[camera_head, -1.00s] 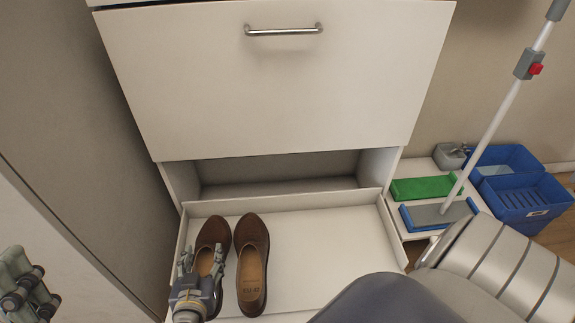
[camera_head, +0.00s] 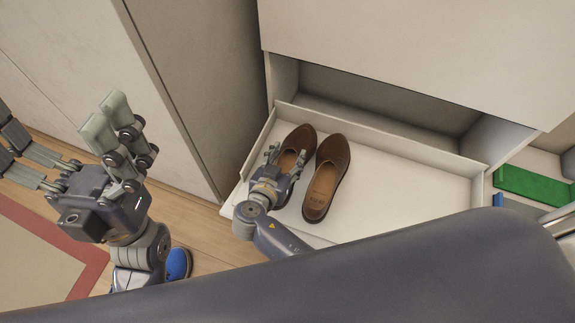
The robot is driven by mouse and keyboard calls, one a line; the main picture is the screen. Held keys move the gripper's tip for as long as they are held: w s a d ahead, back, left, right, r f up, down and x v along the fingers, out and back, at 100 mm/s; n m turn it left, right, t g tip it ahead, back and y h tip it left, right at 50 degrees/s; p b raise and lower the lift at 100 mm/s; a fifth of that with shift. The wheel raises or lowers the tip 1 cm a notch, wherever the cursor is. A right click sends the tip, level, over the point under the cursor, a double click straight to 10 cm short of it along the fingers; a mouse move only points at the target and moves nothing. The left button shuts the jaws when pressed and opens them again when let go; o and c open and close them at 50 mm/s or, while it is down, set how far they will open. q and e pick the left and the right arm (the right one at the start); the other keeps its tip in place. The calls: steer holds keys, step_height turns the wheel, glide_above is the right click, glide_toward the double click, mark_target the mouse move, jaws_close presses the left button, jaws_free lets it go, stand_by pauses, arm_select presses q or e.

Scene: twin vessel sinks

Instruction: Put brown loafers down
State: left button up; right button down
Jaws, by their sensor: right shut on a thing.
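A pair of brown loafers sits side by side in the open low white drawer (camera_head: 405,205), toes toward the drawer's back. My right gripper (camera_head: 283,157) is shut on the left loafer (camera_head: 300,137), with its fingers at the shoe's opening. The gripper hides part of that shoe's middle and heel. The right loafer (camera_head: 328,180) stands free just beside it, its tan insole showing. I cannot tell whether the held loafer touches the drawer floor. My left gripper (camera_head: 62,130) is at the left, away from the shoes, with its fingers spread wide and empty.
A blue shoe (camera_head: 178,264) is partly visible on the wooden floor behind my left wrist. A tall cabinet side (camera_head: 195,90) stands left of the drawer. A green pad (camera_head: 535,186) lies at the right. The drawer's right half is bare.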

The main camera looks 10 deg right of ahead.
mark_target(289, 161)
steer(key=shift+w+f+b, duration=0.1)
steer(key=shift+f+b, duration=0.8)
steer(key=shift+f, duration=1.05)
steer(key=c, duration=0.6)
jaws_free()
steer(key=shift+f, duration=0.1)
